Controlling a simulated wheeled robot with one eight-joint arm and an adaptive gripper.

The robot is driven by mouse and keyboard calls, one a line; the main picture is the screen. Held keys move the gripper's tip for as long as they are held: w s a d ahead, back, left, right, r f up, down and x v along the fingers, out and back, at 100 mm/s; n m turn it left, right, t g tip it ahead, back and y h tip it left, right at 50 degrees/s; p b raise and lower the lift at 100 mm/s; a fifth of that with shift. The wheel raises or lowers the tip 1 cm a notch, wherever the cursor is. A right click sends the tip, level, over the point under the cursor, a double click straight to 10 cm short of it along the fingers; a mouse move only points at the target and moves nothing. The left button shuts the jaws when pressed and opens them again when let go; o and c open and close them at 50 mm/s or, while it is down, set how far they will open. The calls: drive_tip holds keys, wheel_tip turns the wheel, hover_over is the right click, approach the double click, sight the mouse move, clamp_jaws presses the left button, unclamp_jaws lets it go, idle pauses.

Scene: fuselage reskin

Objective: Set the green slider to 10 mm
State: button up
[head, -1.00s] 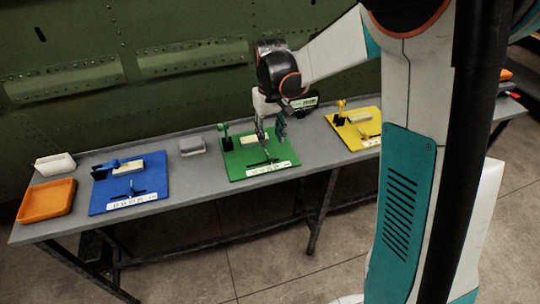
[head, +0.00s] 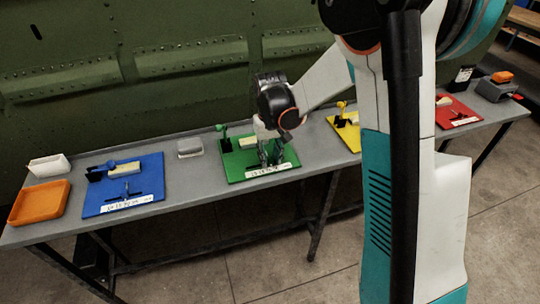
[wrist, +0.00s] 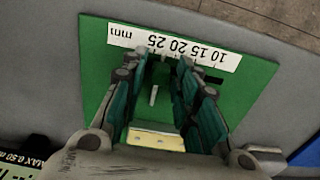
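The green board (head: 232,172) lies on the grey bench and carries a white millimetre scale (head: 266,172) along its near edge. In the wrist view the scale (wrist: 180,47) appears upside down, with marks from 10 to 25 readable. My gripper (wrist: 165,66) is open over the board, its two teal-padded fingers apart on either side of a small pale piece (wrist: 154,95), perhaps part of the slider. The fingers hide much of the dark slot, so the slider's setting cannot be read. In the head view my gripper (head: 271,156) is low over the board.
A blue board (head: 145,198) lies to the left, a yellow board (head: 346,136) and red board (head: 452,108) to the right. An orange tray (head: 40,203) is far left.

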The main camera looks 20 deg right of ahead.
sight(250, 168)
clamp_jaws()
drive_tip(key=shift+a, duration=3.2)
drive_tip(key=o, duration=0.5)
unclamp_jaws()
drive_tip(key=shift+a, duration=0.2)
wheel_tip(250, 168, up, 12)
drive_tip(key=shift+d, duration=0.1)
